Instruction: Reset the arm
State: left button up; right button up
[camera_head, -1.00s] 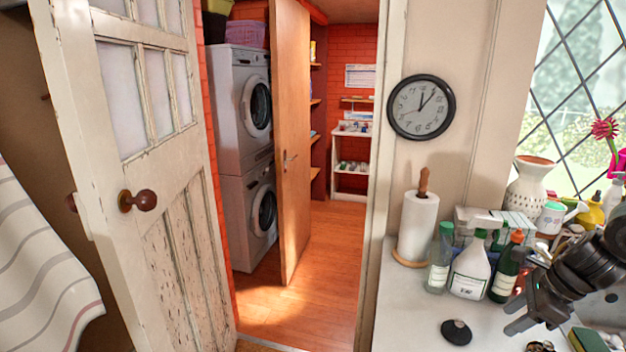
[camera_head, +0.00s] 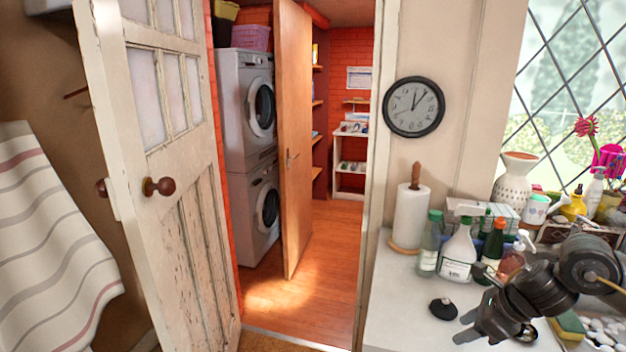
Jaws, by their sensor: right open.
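My right gripper (camera_head: 472,330) is dark grey and comes in from the lower right, over the white counter (camera_head: 395,325). Its fingers are open and point toward the lower left, with nothing seen between them. A small black round stopper (camera_head: 444,309) lies on the counter just beyond the fingers. My left gripper is not in view.
A spray bottle (camera_head: 458,255), a green-capped bottle (camera_head: 430,245) and a paper towel roll (camera_head: 410,217) stand at the back of the counter. A sponge (camera_head: 570,325) lies near my right arm. The white door (camera_head: 180,190) stands open at left, and the doorway floor (camera_head: 310,270) is clear.

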jog(key=s+a+f+m+t+y, duration=0.1)
jog(key=s+a+f+m+t, duration=0.15)
jog(key=a+m, duration=0.45)
jog(key=s+a+f+m+t, duration=0.1)
jog(key=s+a+f+m, duration=0.1)
jog(key=a+f+m, duration=0.35)
jog(key=s+a+f+m+t+y, duration=0.1)
jog(key=s+a+f+m+t, duration=0.1)
jog(key=a+m, duration=0.65)
jog(key=s+d+f+m+g+h, duration=0.2)
jog(key=s+d+f+m, duration=0.1)
jog(key=s+m, duration=0.5)
jog(key=s+d+f+m+g+h, duration=0.2)
jog(key=s+d+f+m, duration=0.2)
jog(key=s+m, duration=0.3)
jog(key=s+d+f+m+g+h, duration=0.2)
jog(key=s+d+f+m, duration=0.1)
jog(key=s+m, duration=0.5)
notch_tip(320, 180, down, 25)
jog(key=s+g, duration=0.1)
jog(key=g, duration=0.1)
jog(key=s+d+f+g, duration=0.1)
jog(key=s+d+f, duration=0.2)
jog(key=s+f, duration=1.4)
jog(key=shift+n, duration=0.3)
